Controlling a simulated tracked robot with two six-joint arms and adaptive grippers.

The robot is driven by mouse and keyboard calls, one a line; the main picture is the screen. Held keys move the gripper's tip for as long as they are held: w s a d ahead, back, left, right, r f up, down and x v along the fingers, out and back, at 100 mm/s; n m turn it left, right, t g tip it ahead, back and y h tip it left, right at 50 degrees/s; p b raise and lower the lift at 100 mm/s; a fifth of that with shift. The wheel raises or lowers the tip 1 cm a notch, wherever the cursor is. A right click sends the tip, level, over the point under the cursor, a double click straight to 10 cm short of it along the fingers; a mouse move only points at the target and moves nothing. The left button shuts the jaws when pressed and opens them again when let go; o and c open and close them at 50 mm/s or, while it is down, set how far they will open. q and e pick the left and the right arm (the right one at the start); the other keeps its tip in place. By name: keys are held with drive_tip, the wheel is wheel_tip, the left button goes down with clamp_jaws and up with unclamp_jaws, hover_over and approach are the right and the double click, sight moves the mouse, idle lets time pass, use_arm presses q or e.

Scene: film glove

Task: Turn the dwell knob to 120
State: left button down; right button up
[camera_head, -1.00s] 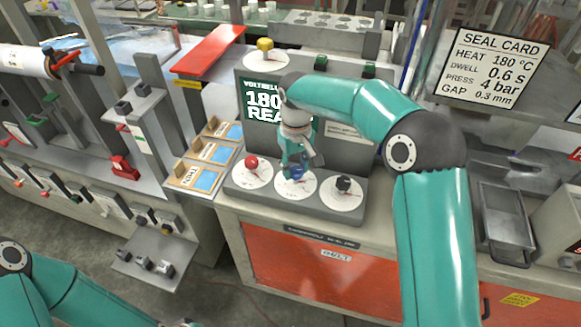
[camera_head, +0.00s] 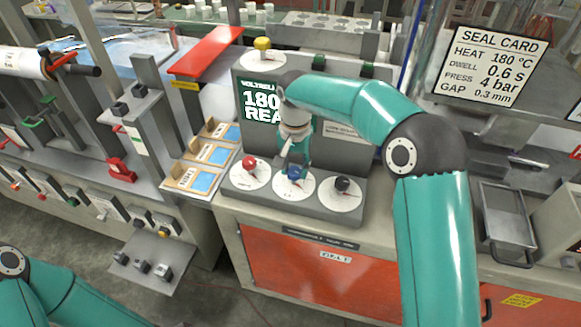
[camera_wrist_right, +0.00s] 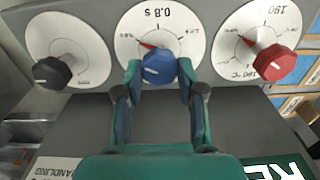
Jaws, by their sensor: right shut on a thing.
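The blue middle knob (camera_head: 293,174) sits on a white round dial (camera_head: 307,190) between a red knob and a black knob. My right gripper (camera_head: 292,164) comes down on it from above. In the right wrist view the blue knob (camera_wrist_right: 159,66) lies between the two fingertips (camera_wrist_right: 158,78), one on each side, and the gripper is shut on it. That dial's plate (camera_wrist_right: 125,45) reads 0.8 s, with a red pointer just left of the knob's top edge. My left gripper is out of view; only its arm shows at the lower left.
The red knob (camera_head: 249,162) and black knob (camera_head: 343,184) stand close on either side. The seal card (camera_head: 492,68) reads heat 180 °C, dwell 0.6 s, press 4 bar, gap 0.3 mm. Trays with blue cards (camera_head: 202,180) lie left of the panel. A yellow-topped knob (camera_head: 262,44) stands behind.

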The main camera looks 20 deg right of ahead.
sight(294, 169)
drive_tip(key=shift+a+m, duration=0.15)
drive_tip(key=shift+m, duration=0.15)
drive_tip(key=o, duration=1.1)
drive_tip(key=shift+o, duration=0.2)
drive_tip(key=shift+r, duration=0.15)
wheel_tip(294, 169, up, 12)
drive_tip(key=shift+f, duration=0.25)
